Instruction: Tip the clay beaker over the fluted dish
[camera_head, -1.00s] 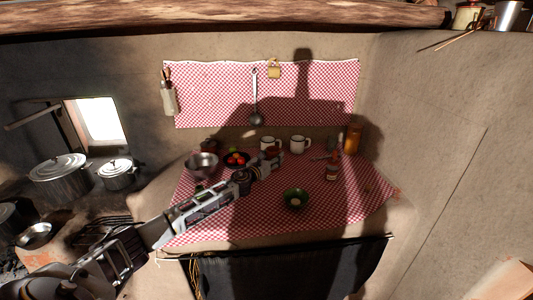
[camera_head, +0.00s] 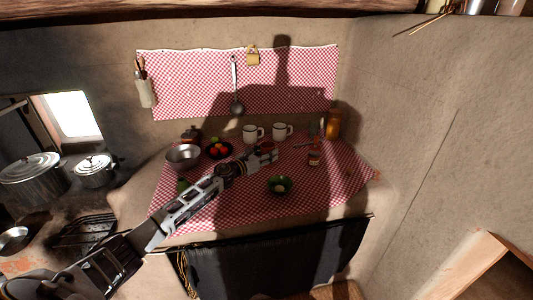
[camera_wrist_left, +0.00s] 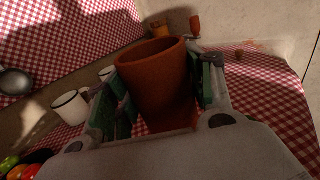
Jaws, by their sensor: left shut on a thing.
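A reddish-brown clay beaker (camera_wrist_left: 152,84) fills the middle of the left wrist view, with its rim at the top. My left gripper (camera_wrist_left: 160,95) is shut on it, one finger on each side. In the head view the left gripper (camera_head: 266,156) reaches over the checked cloth, in front of the white mugs, and the beaker is small and partly hidden there. The green dish (camera_head: 289,187), with something pale inside, stands on the cloth in front and slightly right of the gripper, apart from it. My right gripper is not in view.
Two white mugs (camera_head: 250,134) (camera_head: 280,131) stand behind the gripper. A dark plate of red fruit (camera_head: 219,150) and a metal bowl (camera_head: 182,157) are at the left. A small jar (camera_head: 314,160) and an amber bottle (camera_head: 333,124) are at the right. The cloth (camera_head: 330,190) right of the dish is clear.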

